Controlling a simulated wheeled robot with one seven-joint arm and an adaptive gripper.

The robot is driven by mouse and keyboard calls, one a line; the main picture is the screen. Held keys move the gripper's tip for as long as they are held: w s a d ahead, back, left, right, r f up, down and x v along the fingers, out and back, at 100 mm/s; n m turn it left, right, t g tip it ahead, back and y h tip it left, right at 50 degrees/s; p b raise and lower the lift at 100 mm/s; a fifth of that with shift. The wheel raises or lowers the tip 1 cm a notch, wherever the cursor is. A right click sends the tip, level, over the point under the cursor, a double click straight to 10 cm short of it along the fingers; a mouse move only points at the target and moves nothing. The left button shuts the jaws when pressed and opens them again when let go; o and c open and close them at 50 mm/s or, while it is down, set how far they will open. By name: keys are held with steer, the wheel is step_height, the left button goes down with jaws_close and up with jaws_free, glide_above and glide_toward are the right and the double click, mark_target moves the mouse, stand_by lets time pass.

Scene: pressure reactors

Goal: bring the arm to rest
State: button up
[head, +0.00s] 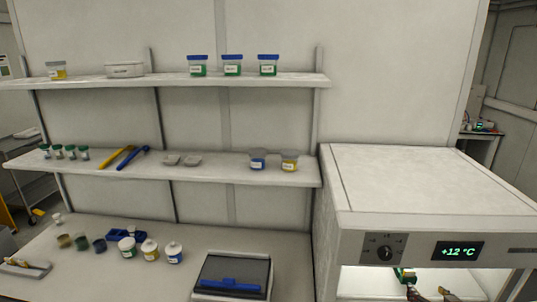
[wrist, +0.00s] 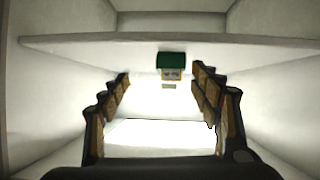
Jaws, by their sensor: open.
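My gripper (wrist: 160,78) is open, with its two dark, tan-padded fingers spread and nothing held between them. In the head view my gripper (head: 429,294) shows at the bottom right, at the lit opening of the white cabinet (head: 435,185). A small jar with a green lid (wrist: 171,61) is inside the cabinet, ahead of the fingertips and apart from them. The jar also shows in the head view (head: 405,275), just behind the fingers. Most of my arm is out of view.
The cabinet's display (head: 459,251) reads +12 °C beside a dial (head: 385,252). A pale horizontal edge (wrist: 230,42) crosses the chamber above the fingers, with walls on both sides. Wall shelves (head: 225,80) and a bench (head: 75,275) with jars and a flat device (head: 231,277) are at left.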

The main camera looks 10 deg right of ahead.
steer(key=s+d+f+m+g+h, duration=0.2)
steer(key=s+d+f+g, duration=0.15)
steer(key=s+f, duration=0.2)
steer(key=s+a+r+m+g, duration=0.1)
steer(key=s+a+r+g, duration=0.15)
steer(key=s+g, duration=0.4)
steer(key=s+a+r+n+t+y, duration=0.1)
steer(key=a+r, duration=0.4)
steer(key=a, duration=0.7)
steer(key=s+a+r+n+t+y, duration=0.1)
steer(key=a+r, duration=0.5)
steer(key=a, duration=0.6)
steer(key=s+a+r+n+t+y, duration=0.1)
steer(key=s+a+r+n+y, duration=0.2)
steer(key=a, duration=0.9)
step_height(320, 180, up, 2)
steer(key=shift+s+r+n+t+y, duration=0.25)
steer(key=shift+s+n+t+y, duration=0.05)
steer(key=shift+s, duration=0.05)
steer(key=shift+a, duration=0.1)
steer(key=shift+c, duration=0.5)
